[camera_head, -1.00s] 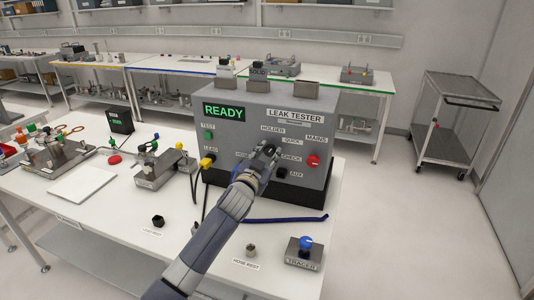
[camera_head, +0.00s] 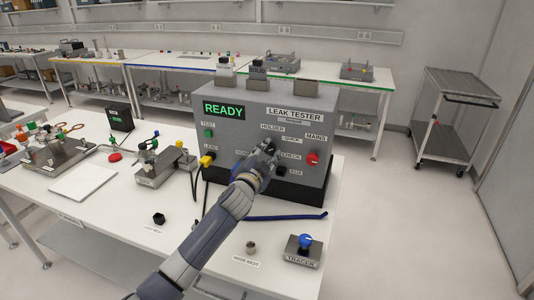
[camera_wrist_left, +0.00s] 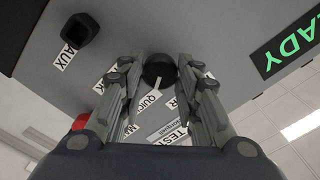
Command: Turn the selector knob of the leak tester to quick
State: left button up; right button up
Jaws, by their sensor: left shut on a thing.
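The grey leak tester (camera_head: 240,135) stands on the white bench, with a green READY display (camera_head: 224,110). My left gripper (camera_head: 268,152) is at the middle of its front panel, by the HOLDER, QUICK and CHECK labels. In the left wrist view my left gripper (camera_wrist_left: 157,85) has its fingers on both sides of the dark round selector knob (camera_wrist_left: 158,68) and is shut on it. The QUICK label (camera_wrist_left: 153,98) shows beside the knob, partly hidden. In the head view the gripper hides most of the knob. The right gripper is not in view.
A red MAINS knob (camera_head: 312,158) and a black AUX knob (camera_head: 281,171) sit close to the gripper on the panel. A blue hose (camera_head: 285,217), the tracer block (camera_head: 303,250) and a small hose fitting (camera_head: 251,247) lie on the bench in front. A yellow connector (camera_head: 207,160) is at the left.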

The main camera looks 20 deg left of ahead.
pick_arm(q)
jog(key=o, duration=1.1)
jog(key=shift+c, duration=0.2)
jog(key=s, duration=1.2)
jog(key=shift+a, duration=0.2)
